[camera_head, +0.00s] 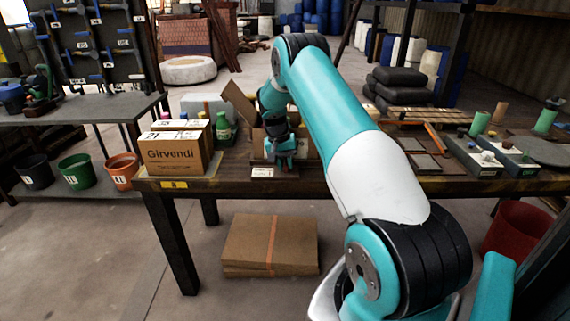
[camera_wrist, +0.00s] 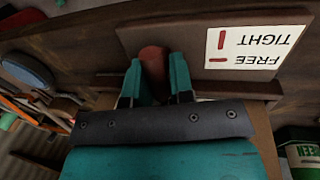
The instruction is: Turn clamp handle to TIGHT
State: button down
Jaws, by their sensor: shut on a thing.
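My gripper (camera_wrist: 156,78) has its two teal fingers on either side of a reddish-brown clamp handle (camera_wrist: 153,62) and is shut on it. Only the handle's rounded upper part shows between the fingers; its lower part and its pivot are hidden. A white label (camera_wrist: 258,47) on a brown board (camera_wrist: 190,38) stands right of the handle in the wrist view, upside down. In the head view my gripper (camera_head: 284,158) is low over the workbench (camera_head: 350,178), and the handle cannot be made out.
A Girvendi carton (camera_head: 174,155) and a green bottle (camera_head: 223,127) stand left of my gripper on the bench. Trays (camera_head: 475,160) and green cylinders (camera_head: 479,123) are at the right. Flat cardboard (camera_head: 270,244) lies on the floor below. Several buckets (camera_head: 76,172) stand at the left.

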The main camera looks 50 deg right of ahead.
jog(key=shift+d, duration=0.1)
jog(key=c, duration=1)
grip_release()
jog(key=shift+c, duration=0.2)
notch_tip(320, 180, up, 17)
jog(key=w+a, duration=0.2)
jog(key=shift+w+p, duration=0.3)
jog(key=shift+p, duration=0.1)
jog(key=shift+a, duration=0.15)
